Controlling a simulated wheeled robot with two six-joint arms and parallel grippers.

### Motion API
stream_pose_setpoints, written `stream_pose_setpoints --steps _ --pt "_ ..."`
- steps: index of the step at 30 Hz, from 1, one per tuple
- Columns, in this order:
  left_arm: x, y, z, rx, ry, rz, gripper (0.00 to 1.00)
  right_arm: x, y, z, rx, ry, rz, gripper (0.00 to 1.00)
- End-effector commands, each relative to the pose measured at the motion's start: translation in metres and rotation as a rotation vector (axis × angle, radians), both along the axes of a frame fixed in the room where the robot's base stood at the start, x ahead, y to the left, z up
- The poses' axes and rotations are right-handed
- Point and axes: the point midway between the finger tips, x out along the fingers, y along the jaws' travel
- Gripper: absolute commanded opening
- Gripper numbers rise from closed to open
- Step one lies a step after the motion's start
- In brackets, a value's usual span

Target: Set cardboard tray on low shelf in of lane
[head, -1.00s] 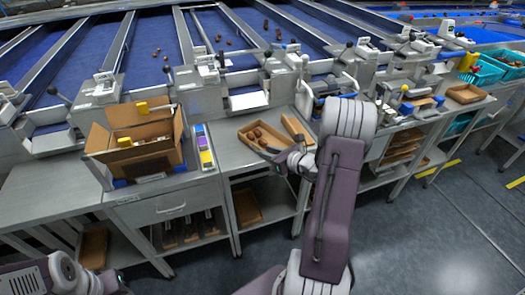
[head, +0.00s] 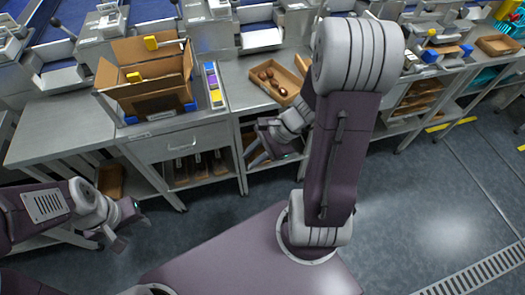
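A cardboard tray (head: 257,88) with several brown dates lies on the grey worktop. Beside it on the right is a second cardboard tray (head: 301,63), partly hidden by my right arm. Below the worktop is a low shelf opening, where a brown cardboard piece (head: 248,137) shows partly behind my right gripper. My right gripper (head: 256,150) is in front of this opening, below the worktop edge, with its fingers apart and nothing seen between them. My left gripper (head: 130,234) hangs over the floor at the left, fingers apart and empty.
A large open carton (head: 150,92) stands left of the trays, beside a strip of coloured blocks (head: 213,85). A drawer cabinet (head: 181,145) is below it. Further right, another low shelf holds several cardboard trays (head: 415,101). The floor (head: 420,190) at right is clear.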

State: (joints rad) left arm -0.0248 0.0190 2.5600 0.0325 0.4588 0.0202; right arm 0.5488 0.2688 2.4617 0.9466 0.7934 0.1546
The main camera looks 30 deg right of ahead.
Motion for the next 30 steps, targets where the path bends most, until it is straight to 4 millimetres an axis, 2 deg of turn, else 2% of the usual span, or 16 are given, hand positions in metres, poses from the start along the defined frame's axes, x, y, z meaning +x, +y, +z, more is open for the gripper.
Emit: stream_pose_setpoints --steps 1,3,6,9,12,13,14,18,20,23,26,27,29,30 --pt "0.000 0.000 0.000 0.000 0.000 0.000 0.36 -0.022 0.011 -0.006 -0.138 -0.027 0.276 0.24" --pt "0.000 0.000 0.000 0.000 0.000 0.000 0.36 -0.041 0.009 -0.012 -0.332 -0.093 0.653 0.24" --pt "0.000 0.000 0.000 0.000 0.000 0.000 0.36 -0.042 0.002 -0.011 -0.540 -0.214 1.070 0.24" --pt "0.000 0.000 0.000 0.000 0.000 0.000 0.36 -0.034 0.001 -0.006 -0.657 -0.308 1.312 0.24" --pt "0.000 0.000 0.000 0.000 0.000 0.000 0.36 -0.030 0.002 -0.004 -0.701 -0.346 1.404 0.24" --pt "0.000 0.000 0.000 0.000 0.000 0.000 0.36 -0.030 0.002 -0.004 -0.704 -0.349 1.412 0.24" --pt "0.000 0.000 0.000 0.000 0.000 0.000 0.36 -0.029 0.001 -0.004 -0.706 -0.349 1.413 0.28" --pt "0.000 0.000 0.001 0.000 0.000 0.000 0.36 -0.030 0.001 -0.004 -0.702 -0.344 1.417 0.28" --pt "0.000 0.000 0.007 0.000 0.000 0.000 0.36 -0.030 -0.003 -0.002 -0.696 -0.323 1.473 0.28" --pt "0.000 0.000 0.029 0.000 0.000 0.000 0.36 -0.030 -0.026 0.004 -0.657 -0.208 1.765 0.28" --pt "0.000 0.000 0.058 0.000 0.000 0.000 0.36 -0.015 -0.077 0.014 -0.587 0.022 2.223 0.28" --pt "0.000 0.000 0.068 0.000 -0.001 0.000 0.36 -0.001 -0.101 0.019 -0.557 0.136 2.404 0.28" --pt "0.000 0.000 0.081 0.000 -0.001 0.000 0.36 0.025 -0.131 0.027 -0.516 0.320 2.652 0.28" --pt "0.000 0.000 0.089 0.000 0.000 0.000 0.36 0.046 -0.147 0.032 -0.495 0.445 2.793 0.28"
